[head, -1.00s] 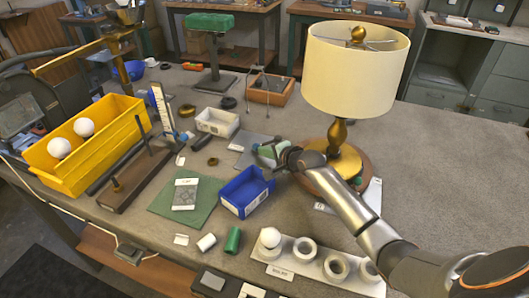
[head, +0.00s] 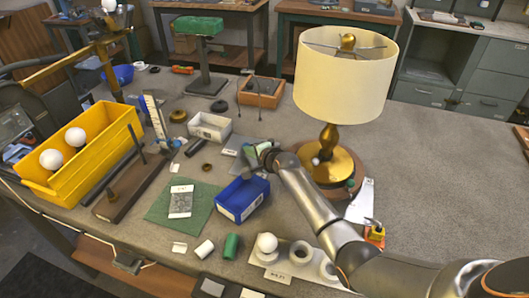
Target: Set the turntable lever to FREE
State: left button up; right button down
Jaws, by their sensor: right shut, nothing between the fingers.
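The turntable (head: 303,156) is a round wooden disc under the brass lamp base (head: 335,163), with my right arm crossing in front of part of it. A small green knob (head: 350,184) sits at its front right edge; I cannot tell whether it is the lever, or read any FREE mark. The lamp (head: 345,75) stands upright with a cream shade. My right gripper (head: 251,153) is shut and empty, left of the turntable and apart from it, above the small grey mat. My left gripper is not in view.
A blue bin (head: 242,198) lies just in front of my right gripper, a white bin (head: 210,127) behind left. A white card (head: 360,201) and a small yellow-orange object (head: 375,234) lie right of my arm. The table's right side is clear.

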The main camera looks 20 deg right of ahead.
jog(key=shift+w+a, duration=0.15)
jog(key=shift+w, duration=0.15)
jog(key=shift+s, duration=0.1)
jog(key=shift+s+r, duration=0.15)
jog(key=p+v, duration=0.2)
jog(key=v, duration=0.8)
jog(key=shift+s+p, duration=0.15)
jog(key=shift+p, duration=0.2)
jog(key=shift+v, duration=0.8)
